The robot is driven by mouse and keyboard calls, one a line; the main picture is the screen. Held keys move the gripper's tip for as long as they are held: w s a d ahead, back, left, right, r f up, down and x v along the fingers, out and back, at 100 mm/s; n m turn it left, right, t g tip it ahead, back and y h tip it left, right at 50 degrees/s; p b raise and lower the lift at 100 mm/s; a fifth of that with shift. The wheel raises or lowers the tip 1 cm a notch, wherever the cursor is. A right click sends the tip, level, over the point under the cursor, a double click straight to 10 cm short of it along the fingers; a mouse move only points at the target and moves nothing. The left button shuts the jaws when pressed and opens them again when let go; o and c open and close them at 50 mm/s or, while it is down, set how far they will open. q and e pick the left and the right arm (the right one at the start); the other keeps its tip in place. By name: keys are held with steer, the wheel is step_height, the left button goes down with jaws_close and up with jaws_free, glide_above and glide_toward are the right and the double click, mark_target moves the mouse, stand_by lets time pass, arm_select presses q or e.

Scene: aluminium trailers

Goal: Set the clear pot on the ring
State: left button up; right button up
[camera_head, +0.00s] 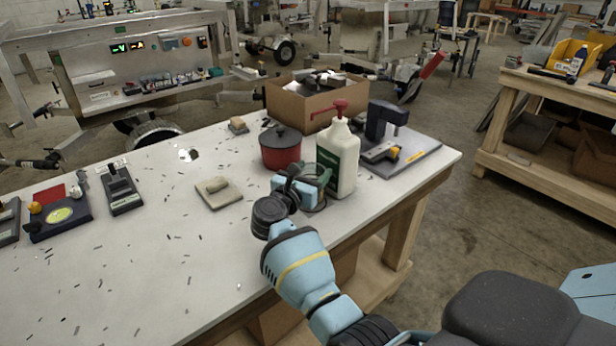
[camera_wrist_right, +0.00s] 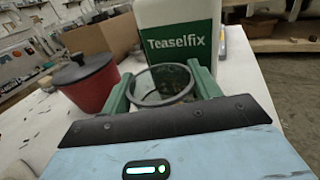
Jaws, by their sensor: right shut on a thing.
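My right gripper (camera_head: 312,184) reaches over the table's near right part, its green fingers closed on the clear pot. In the right wrist view, the clear pot (camera_wrist_right: 163,82) shows as a round dark rim with a see-through inside, between the two green fingers (camera_wrist_right: 160,88). The pot is right in front of the white Teaselfix bottle (camera_head: 338,160). In the head view the fingers cover much of the pot. A dark curved edge shows low beside the fingers; I cannot tell whether it is the ring or the pot's base. My left gripper is out of view.
A red lidded pot (camera_head: 281,150) stands left of the bottle. A cardboard box (camera_head: 294,103) and a dark press on a grey board (camera_head: 415,155) stand behind. A beige block (camera_head: 218,190) lies left of the gripper. The table's (camera_head: 190,260) near left part is mostly open, with scattered dark bits.

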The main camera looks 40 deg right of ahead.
steer(key=shift+s+a+f, duration=0.1)
steer(key=shift+s+f, duration=0.05)
steer(key=shift+f, duration=0.3)
steer(key=shift+s+a+r, duration=0.2)
steer(key=shift+s+r, duration=0.05)
steer(key=shift+r, duration=0.05)
steer(key=shift+w+d+f, duration=0.15)
steer(key=shift+f, duration=0.15)
steer(key=o, duration=1.2)
steer(key=shift+c, duration=0.2)
steer(key=shift+r, duration=0.1)
